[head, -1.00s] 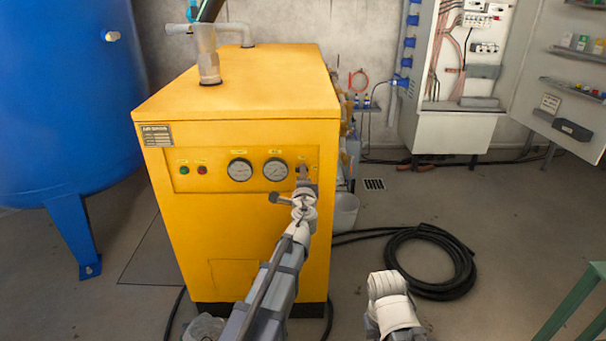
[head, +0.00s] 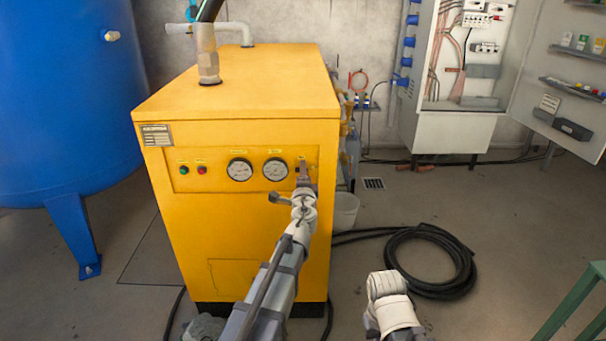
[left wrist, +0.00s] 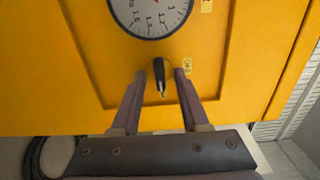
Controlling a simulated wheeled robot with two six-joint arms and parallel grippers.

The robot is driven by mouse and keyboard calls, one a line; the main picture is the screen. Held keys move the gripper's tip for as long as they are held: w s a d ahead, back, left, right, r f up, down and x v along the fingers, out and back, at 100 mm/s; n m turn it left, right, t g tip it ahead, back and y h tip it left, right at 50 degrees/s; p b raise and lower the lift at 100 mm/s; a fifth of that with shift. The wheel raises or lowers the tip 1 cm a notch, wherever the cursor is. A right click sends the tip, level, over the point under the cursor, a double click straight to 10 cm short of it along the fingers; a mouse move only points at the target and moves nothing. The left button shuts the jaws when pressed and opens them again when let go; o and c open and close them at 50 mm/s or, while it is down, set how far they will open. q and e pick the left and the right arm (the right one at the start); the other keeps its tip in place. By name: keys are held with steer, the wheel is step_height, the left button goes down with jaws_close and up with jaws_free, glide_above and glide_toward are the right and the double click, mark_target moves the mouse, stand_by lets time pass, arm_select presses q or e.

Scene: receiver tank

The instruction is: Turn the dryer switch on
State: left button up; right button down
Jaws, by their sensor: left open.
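The yellow dryer (head: 235,240) stands in front of me with a recessed front panel. Its switch is a dark lever-like knob (left wrist: 159,74) with a light tip, seen in the left wrist view below a round gauge and beside a small yellow label. My left gripper (head: 304,167) is at the right end of the panel and mostly hides the switch in the head view. In the left wrist view its open fingers (left wrist: 159,73) stand on either side of the knob, with a visible gap on both sides. My right gripper is out of view; only part of that arm shows.
Two gauges (head: 240,169), a green light and a red light sit left of the switch. A blue tank (head: 65,110) stands at left. A coiled black hose (head: 440,288) lies on the floor at right. An open electrical cabinet (head: 450,135) stands behind.

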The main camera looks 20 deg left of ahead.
arm_select(q)
steer(key=v, duration=0.7)
steer(key=shift+s, duration=0.4)
steer(key=shift+d, duration=0.1)
steer(key=s+d+f+n+g+y, duration=0.1)
steer(key=s+d+f+n+g, duration=0.1)
steer(key=s+f+n+g, duration=0.95)
steer(key=s+d+f+g+h, duration=0.25)
steer(key=s+d+f, duration=0.3)
steer(key=s, duration=0.35)
steer(key=s+d+f+g+h, duration=0.2)
steer(key=s+d+f+g, duration=0.25)
steer(key=s+d, duration=0.35)
step_height(320, 180, up, 26)
steer(key=p, duration=2.6)
steer(key=shift+s+a+t, duration=0.25)
steer(key=shift+a+t, duration=0.2)
